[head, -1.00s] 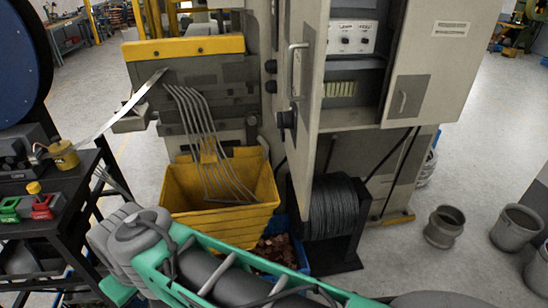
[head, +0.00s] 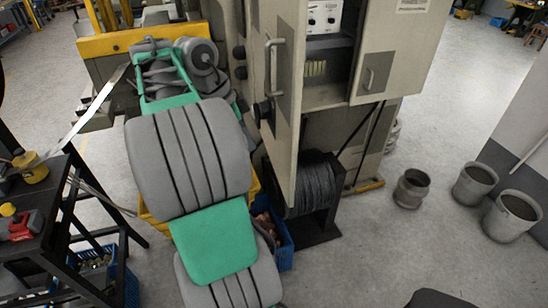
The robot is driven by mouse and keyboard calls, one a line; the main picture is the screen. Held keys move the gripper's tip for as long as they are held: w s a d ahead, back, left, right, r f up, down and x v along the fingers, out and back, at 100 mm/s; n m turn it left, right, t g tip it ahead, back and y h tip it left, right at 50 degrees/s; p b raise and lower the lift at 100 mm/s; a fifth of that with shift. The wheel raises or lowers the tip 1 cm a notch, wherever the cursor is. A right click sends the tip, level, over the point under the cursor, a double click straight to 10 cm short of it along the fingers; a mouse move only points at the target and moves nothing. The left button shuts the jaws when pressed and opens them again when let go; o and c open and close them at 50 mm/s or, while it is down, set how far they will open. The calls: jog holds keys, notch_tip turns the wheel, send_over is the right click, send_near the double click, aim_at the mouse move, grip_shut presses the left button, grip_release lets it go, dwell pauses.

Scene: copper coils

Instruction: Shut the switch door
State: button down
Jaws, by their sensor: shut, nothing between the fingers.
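The switch door (head: 287,120) is a tall beige panel on the cabinet and stands swung open toward me. It carries a pull handle (head: 270,78) on a grey plate and a dark round knob on its face. Behind it the cabinet is open, showing a white box with dials (head: 324,17) and a row of pale switches (head: 315,69). My grey and green arm reaches up at the left of the door. The gripper itself does not show; the arm's far end is left of the door, with a gap visible between them.
A cabinet panel (head: 405,50) with its own handle stands at the right. A dark wire coil (head: 311,185) on a black stand sits below the door, beside a blue crate (head: 285,255). My arm mostly hides a yellow bin. Grey pots (head: 411,190) stand on open floor at right.

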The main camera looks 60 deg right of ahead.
jog(key=s+d+f+b, duration=0.2)
jog(key=s+d+f, duration=0.2)
jog(key=f, duration=0.3)
jog(key=shift+s+d+f, duration=0.25)
jog(key=shift+s, duration=0.4)
jog(key=shift+w, duration=0.1)
